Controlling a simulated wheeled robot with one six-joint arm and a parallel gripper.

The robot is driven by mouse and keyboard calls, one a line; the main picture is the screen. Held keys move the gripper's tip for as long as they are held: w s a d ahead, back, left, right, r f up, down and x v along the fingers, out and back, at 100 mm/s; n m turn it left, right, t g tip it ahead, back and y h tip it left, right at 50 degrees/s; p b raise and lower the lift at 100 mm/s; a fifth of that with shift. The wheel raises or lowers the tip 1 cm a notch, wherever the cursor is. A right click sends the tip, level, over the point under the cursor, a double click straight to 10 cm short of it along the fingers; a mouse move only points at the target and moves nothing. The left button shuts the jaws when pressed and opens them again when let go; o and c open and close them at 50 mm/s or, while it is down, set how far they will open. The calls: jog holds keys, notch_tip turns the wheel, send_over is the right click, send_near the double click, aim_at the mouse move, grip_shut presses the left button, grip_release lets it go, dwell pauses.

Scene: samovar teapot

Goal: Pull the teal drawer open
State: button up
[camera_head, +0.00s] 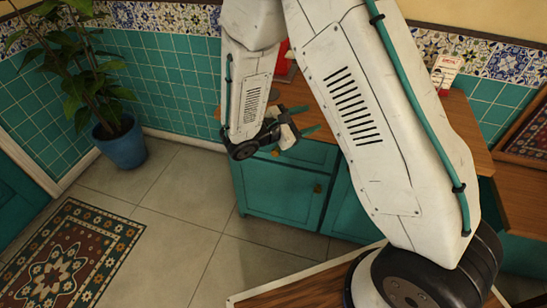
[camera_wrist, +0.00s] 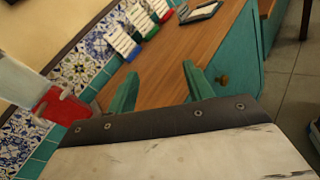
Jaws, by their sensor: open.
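The teal drawer (camera_head: 308,153) is the narrow front under the wooden counter top, above a teal cabinet door (camera_head: 275,190). It looks shut in the head view, partly hidden by my arm. A small round brass knob (camera_wrist: 222,80) shows on a teal front in the wrist view. My gripper (camera_head: 304,119) has teal fingers, spread apart and empty, above the counter's front edge in the head view. In the wrist view my gripper (camera_wrist: 160,88) shows its two fingers over the counter top, with the knob to the right of the right finger, apart from it.
The wooden counter (camera_wrist: 165,60) carries several cards in coloured holders (camera_wrist: 143,20) and a flat dark object (camera_wrist: 200,12). A red and clear object (camera_wrist: 58,105) is at left. A potted plant (camera_head: 120,145) and a patterned rug (camera_head: 75,250) stand left; the tiled floor between is clear.

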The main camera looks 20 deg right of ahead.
jog(key=w+a+f+n+t+y, duration=0.1)
jog(key=w+a+f+n+t, duration=0.1)
jog(key=a+f+n+t, duration=0.3)
jog(key=w+a+f+n+t, duration=0.1)
jog(key=w+f+n+t, duration=0.1)
jog(key=f, duration=0.6)
jog(key=n+t+y, duration=0.4)
jog(key=n+y, duration=0.1)
jog(key=n, duration=0.1)
send_near(275, 154)
jog(key=x, duration=0.8)
jog(key=shift+w, duration=0.15)
grip_shut()
